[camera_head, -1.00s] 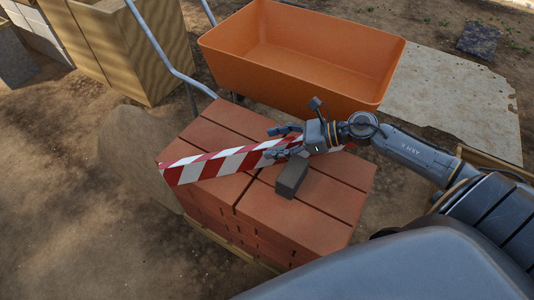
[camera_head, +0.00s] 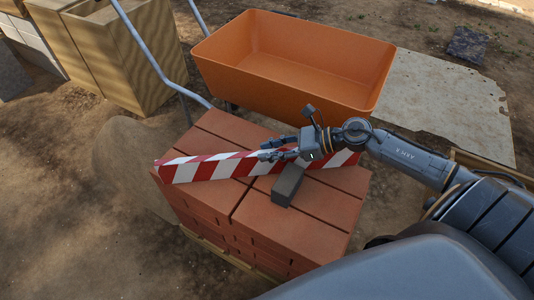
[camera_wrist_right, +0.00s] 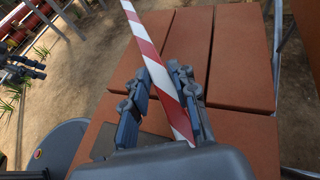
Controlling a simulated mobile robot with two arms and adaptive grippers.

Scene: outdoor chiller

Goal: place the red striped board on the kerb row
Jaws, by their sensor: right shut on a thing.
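The red striped board (camera_head: 200,169) is a long red and white plank over the brick stack (camera_head: 290,232) in the head view. My right gripper (camera_head: 272,149) is shut on it, and its right part runs behind the gripper. In the right wrist view the board (camera_wrist_right: 152,62) passes between the two fingers (camera_wrist_right: 160,105). I cannot tell whether it touches the bricks. A blue-grey gripper, seemingly my left one (camera_wrist_right: 25,68), shows small at the left of the wrist view; its jaws are unclear. No kerb row is clearly recognisable.
A dark grey block (camera_head: 287,184) lies on the bricks near the gripper. An orange tub (camera_head: 290,75) stands behind, with a pale sheet (camera_head: 440,100) to its right. Tan boxes (camera_head: 120,50) and pale blocks (camera_head: 35,45) are at upper left. Bare ground is left of the stack.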

